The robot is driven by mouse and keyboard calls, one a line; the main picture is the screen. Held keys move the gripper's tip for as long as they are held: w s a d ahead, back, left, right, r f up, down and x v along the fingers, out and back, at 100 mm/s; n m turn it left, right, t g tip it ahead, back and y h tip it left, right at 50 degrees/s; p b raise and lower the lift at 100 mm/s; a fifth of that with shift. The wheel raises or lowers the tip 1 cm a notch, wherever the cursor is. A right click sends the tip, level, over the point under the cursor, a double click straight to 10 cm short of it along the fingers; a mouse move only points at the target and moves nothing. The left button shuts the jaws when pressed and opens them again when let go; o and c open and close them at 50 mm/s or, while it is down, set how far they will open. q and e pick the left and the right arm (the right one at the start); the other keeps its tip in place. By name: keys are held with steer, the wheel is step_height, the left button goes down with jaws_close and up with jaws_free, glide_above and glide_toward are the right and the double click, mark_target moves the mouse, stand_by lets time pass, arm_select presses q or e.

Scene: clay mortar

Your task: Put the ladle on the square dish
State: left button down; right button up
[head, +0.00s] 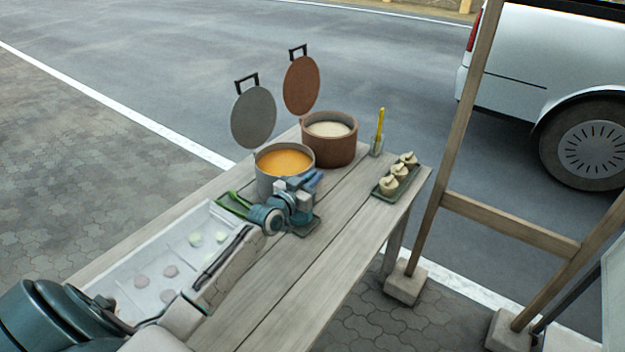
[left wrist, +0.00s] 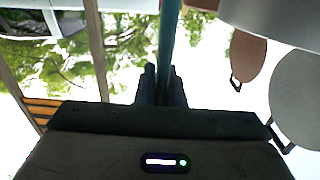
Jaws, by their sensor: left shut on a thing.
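My left gripper (head: 312,181) is in the middle of the table, in front of the grey pot of orange soup. In the left wrist view it (left wrist: 164,85) is shut on a thin teal handle, which I take to be the ladle (left wrist: 169,40). The handle runs up out of that view, and the ladle's bowl does not show. A dark green square dish (head: 308,229) lies under and beside the gripper, mostly hidden by it. I cannot tell if the ladle touches it. My right gripper is not in view.
The grey pot (head: 264,183) and a brown pot (head: 328,153) stand behind the gripper, lids raised. A dumpling tray (head: 384,196) and a jar with a yellow-handled tool (head: 378,140) are to the right. A pale tray (head: 170,262) is at left. The table's front right is clear.

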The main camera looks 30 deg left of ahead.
arm_select(q)
steer(key=shift+f, duration=0.15)
steer(key=c, duration=1.5)
jaws_free()
steer(key=shift+c, duration=0.2)
steer(key=s+p, duration=0.8)
steer(key=s, duration=0.4)
steer(key=shift+a+r, duration=0.2)
steer(key=shift+a, duration=0.25)
